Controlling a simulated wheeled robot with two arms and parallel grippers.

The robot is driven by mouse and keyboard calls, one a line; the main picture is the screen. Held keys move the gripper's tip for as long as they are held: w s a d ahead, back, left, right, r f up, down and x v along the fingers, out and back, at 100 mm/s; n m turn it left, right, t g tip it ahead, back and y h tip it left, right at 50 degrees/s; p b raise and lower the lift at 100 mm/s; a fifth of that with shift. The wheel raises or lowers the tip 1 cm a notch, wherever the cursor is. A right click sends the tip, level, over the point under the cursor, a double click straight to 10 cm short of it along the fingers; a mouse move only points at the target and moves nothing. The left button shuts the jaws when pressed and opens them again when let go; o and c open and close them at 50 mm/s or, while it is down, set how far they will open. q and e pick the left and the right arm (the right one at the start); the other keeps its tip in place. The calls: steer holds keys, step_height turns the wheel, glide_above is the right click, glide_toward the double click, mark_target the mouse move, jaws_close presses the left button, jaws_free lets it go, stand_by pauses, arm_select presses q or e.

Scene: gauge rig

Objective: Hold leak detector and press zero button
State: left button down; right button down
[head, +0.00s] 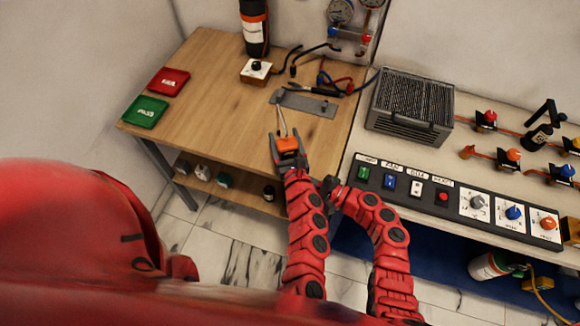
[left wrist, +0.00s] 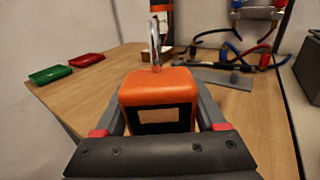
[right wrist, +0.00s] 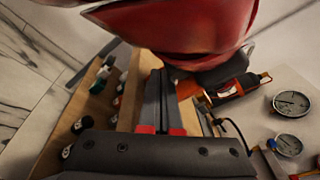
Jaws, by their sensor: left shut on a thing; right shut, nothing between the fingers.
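The leak detector (head: 288,146) is an orange box with a thin metal probe pointing away. My left gripper (head: 290,151) is shut on it, its fingers on both sides, over the near part of the wooden table. In the left wrist view the detector (left wrist: 158,88) shows a dark-framed panel facing the camera. I cannot make out a zero button. My right gripper (head: 327,184) is shut and empty, to the right of and nearer than the detector. In the right wrist view its fingertips (right wrist: 163,72) are together, and a bit of orange shows just beyond them, partly hidden by a red arm link.
The wooden table (head: 208,90) carries a red tray (head: 169,81), a green tray (head: 145,112), a grey plate (head: 304,104) and hoses. A black-and-orange cylinder (head: 255,28) stands at the back. A switch panel (head: 455,202) and grey vented box (head: 411,107) are on the right bench.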

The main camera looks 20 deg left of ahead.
steer(key=shift+w+a, duration=0.1)
steer(key=shift+w, duration=0.2)
steer(key=shift+s, duration=0.1)
stand_by(0.3)
steer(key=shift+s+d, duration=0.4)
steer(key=shift+s, duration=0.3)
steer(key=shift+s, duration=0.1)
steer(key=s+d, duration=0.1)
steer(key=s, duration=0.1)
steer(key=s+d, duration=0.1)
steer(key=s, duration=0.1)
steer(key=shift+d, duration=0.3)
arm_select(q)
jaws_free()
